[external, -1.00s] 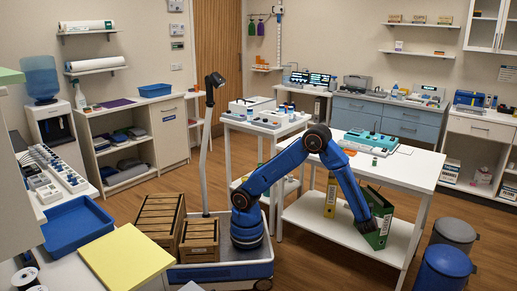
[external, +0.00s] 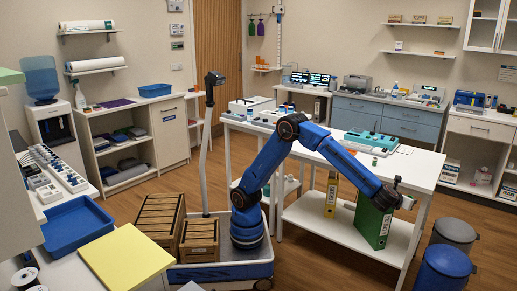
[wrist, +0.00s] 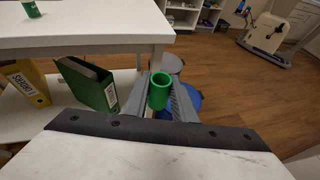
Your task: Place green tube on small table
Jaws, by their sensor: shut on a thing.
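My gripper (wrist: 160,100) is shut on a green tube (wrist: 159,92), held upright between the two grey fingers in the wrist view. In the external view my gripper (external: 405,192) is at the right end of the white table (external: 413,164), just off its near edge. The tube is not clear there. A second small green item (wrist: 31,9) stands on the white tabletop in the wrist view. Another white table (external: 237,119), smaller-looking, stands behind my arm at its left end. I cannot tell which one is the small table.
A green binder (external: 372,222) and a yellow binder (external: 331,195) stand on the lower shelf. A teal-topped device (external: 371,139) sits on the table. A grey bin (external: 455,232) and a blue bin (external: 443,268) stand right of it. The tabletop's near part is clear.

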